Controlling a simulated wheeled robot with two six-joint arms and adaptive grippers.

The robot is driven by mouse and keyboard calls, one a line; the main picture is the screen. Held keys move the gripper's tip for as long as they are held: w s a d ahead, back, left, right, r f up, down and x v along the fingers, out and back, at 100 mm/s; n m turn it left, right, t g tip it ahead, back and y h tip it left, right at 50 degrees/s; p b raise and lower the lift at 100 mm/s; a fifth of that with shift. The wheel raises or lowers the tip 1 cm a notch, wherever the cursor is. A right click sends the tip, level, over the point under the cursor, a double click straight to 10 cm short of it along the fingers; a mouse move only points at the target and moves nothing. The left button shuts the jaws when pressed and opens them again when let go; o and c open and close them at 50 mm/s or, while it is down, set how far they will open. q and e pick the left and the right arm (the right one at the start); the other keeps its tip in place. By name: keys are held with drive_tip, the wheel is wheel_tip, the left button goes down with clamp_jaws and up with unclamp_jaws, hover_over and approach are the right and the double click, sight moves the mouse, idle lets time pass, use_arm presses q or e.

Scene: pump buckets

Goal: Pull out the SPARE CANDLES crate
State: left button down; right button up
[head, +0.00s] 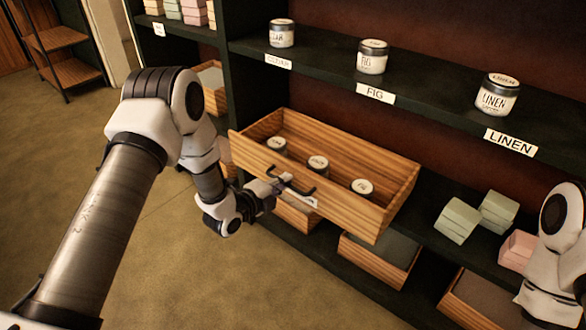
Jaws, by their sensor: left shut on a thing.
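A wooden crate (350,213) juts out of the dark shelf in the middle of the head view, with 3 lidded jars inside, one of them this jar (318,163). Its front bears a dark handle (308,191) and a pale label, partly covered and too small to read. My left gripper (282,184) is at the crate's front, shut on the handle. The crate looks roughly level. My right arm shows at the right edge, but its gripper cannot be made out.
Jars marked FIG (373,57) and LINEN (497,96) stand on the shelf above. Soap-like green blocks (457,220) and pink blocks (517,250) sit right of the crate. Lower crates (378,265) are below. The floor at front left is open.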

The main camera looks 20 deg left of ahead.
use_arm(q)
drive_tip(key=f+p+v, duration=0.1)
drive_tip(key=p+v, duration=0.1)
drive_tip(key=v, duration=0.6)
drive_tip(key=shift+f, duration=0.4)
drive_tip(key=shift+s, duration=0.15)
drive_tip(key=c, duration=1.2)
unclamp_jaws()
drive_tip(key=v, duration=1.2)
